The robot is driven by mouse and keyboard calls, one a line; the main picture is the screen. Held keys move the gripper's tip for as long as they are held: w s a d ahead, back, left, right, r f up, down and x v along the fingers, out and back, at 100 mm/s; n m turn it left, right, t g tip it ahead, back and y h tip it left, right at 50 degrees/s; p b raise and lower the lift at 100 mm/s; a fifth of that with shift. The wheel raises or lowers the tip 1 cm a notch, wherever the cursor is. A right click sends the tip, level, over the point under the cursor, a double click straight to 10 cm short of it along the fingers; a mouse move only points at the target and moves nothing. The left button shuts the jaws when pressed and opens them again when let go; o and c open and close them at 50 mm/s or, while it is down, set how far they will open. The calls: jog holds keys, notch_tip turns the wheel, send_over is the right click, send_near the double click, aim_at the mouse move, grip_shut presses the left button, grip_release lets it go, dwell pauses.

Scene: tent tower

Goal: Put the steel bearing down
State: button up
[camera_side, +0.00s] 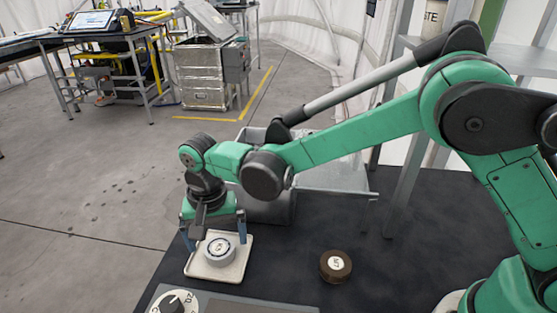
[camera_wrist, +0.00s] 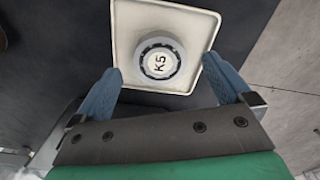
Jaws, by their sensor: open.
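The steel bearing (camera_side: 219,251) is a short grey ring with a white label in its middle. It sits on a square cream tray (camera_side: 234,272) on the dark table.
A brown round piece with a white label (camera_side: 336,266) stands on the table to the right. A panel with a dial (camera_side: 172,303) is at the front edge. A grey metal bin (camera_side: 268,205) is behind my gripper. The table between tray and brown piece is clear.

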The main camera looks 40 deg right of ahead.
aim_at(219, 248)
notch_tip(219, 248, up, 10)
jog(key=f, duration=0.1)
jog(key=s+d+r+n+t, duration=0.1)
jog(key=s+d+r+t, duration=0.1)
jog(key=d, duration=0.4)
jog(key=s+d+r+n+t, duration=0.1)
jog(key=s+d+r, duration=0.15)
jog(key=d, duration=0.35)
jog(key=s+d+f+n+t, duration=0.2)
jog(key=s+d+n+t, duration=0.1)
jog(key=d, duration=0.4)
jog(key=s+t, duration=0.1)
jog(key=s, duration=0.1)
jog(key=shift+s+d+f, duration=0.35)
jog(key=shift+s+d, duration=0.05)
